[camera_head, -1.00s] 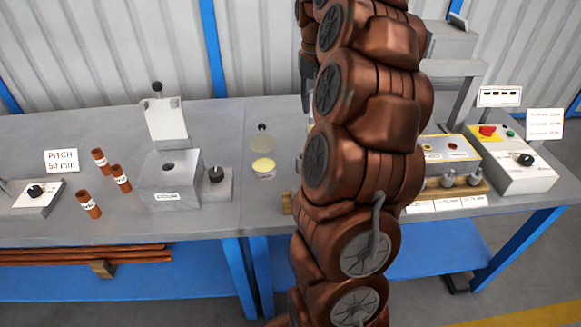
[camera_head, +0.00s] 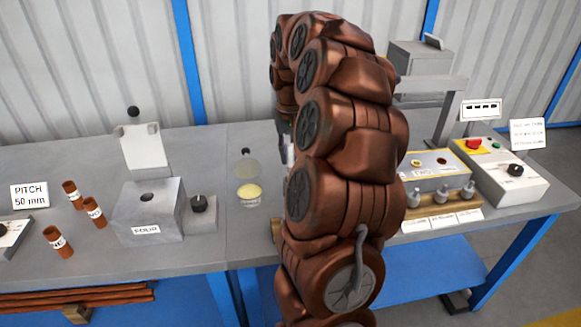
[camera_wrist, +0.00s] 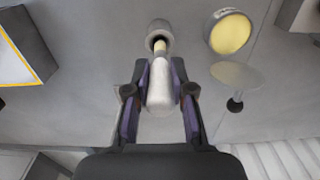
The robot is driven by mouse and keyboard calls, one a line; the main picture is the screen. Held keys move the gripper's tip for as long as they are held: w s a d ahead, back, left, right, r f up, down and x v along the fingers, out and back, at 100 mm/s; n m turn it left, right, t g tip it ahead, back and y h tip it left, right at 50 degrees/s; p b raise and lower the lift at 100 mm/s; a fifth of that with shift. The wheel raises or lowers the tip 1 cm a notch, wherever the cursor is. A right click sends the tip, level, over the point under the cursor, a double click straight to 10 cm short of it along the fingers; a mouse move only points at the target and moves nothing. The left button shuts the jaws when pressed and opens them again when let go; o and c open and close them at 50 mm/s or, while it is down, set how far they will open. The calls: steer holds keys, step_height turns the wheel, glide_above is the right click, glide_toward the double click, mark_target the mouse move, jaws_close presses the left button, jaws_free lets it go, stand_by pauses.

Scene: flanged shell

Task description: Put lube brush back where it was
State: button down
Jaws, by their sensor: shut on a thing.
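The lube brush (camera_wrist: 160,92) has a pale rounded handle and a tan neck. It sits between the two fingers of my gripper (camera_wrist: 159,72), which is shut on it. The tan neck points at the dark opening of a small grey round holder (camera_wrist: 158,29) in the wrist view. I cannot tell whether the brush tip is inside the opening or just above it. In the head view my arm hides the holder and most of my gripper; only a dark and pale part shows left of the arm.
A yellow-filled tin (camera_head: 249,193) and its clear lid with a black knob (camera_head: 246,168) are left of my arm; the tin also shows in the wrist view (camera_wrist: 230,33). A grey block (camera_head: 147,212) and several brown tubes (camera_head: 94,212) stand farther left. A control box (camera_head: 505,178) is right.

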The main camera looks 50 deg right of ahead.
mark_target(291, 165)
steer(key=shift+f, duration=2.1)
steer(key=shift+f, duration=0.2)
steer(key=c, duration=1)
jaws_free()
steer(key=shift+r, duration=0.1)
step_height(291, 165, up, 12)
steer(key=shift+r, duration=0.1)
